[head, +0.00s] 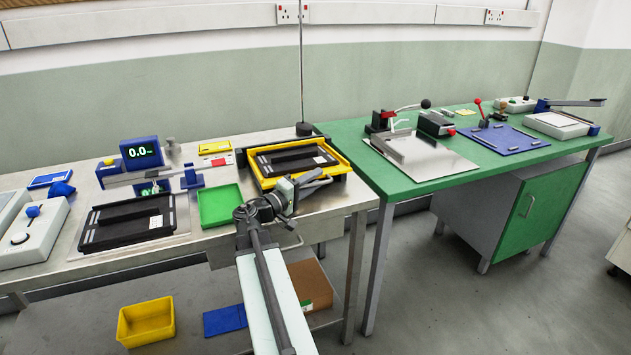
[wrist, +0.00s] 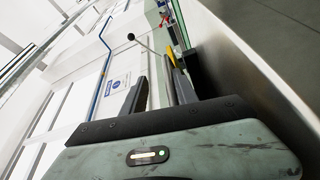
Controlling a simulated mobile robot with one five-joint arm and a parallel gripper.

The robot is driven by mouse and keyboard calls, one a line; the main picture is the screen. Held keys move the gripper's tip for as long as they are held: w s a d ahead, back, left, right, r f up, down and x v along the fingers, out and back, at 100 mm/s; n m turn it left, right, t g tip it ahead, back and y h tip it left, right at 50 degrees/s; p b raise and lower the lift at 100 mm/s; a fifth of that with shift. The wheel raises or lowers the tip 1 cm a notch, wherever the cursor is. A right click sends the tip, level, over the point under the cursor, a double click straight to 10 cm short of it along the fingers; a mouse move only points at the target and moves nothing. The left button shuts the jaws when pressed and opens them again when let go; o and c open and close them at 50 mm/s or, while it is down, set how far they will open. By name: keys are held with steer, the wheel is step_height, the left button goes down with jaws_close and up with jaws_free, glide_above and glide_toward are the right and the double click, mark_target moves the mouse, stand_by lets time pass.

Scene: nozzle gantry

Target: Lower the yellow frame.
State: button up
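The yellow frame (head: 259,174) surrounds a black tray (head: 290,158) at the right end of the grey bench in the head view. I cannot tell whether it rests on the bench or stands a little above it. My gripper (head: 322,181) is at the frame's front right corner, partly in front of it. I cannot tell whether they touch. In the wrist view the two dark fingers (wrist: 158,92) stand apart with nothing visible between them. A small yellow piece (wrist: 171,56) shows just past the fingertips, probably the frame.
A green tray (head: 219,204) and a second black tray (head: 128,221) lie to the left. A thin upright pole with a dark base (head: 304,129) stands behind the frame. The green table (head: 400,187) adjoins on the right. A yellow bin (head: 146,321) is on the lower shelf.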

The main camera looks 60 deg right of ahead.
steer(key=v, duration=0.8)
steer(key=shift+b, duration=0.3)
steer(key=shift+r, duration=0.1)
steer(key=shift+s, duration=0.1)
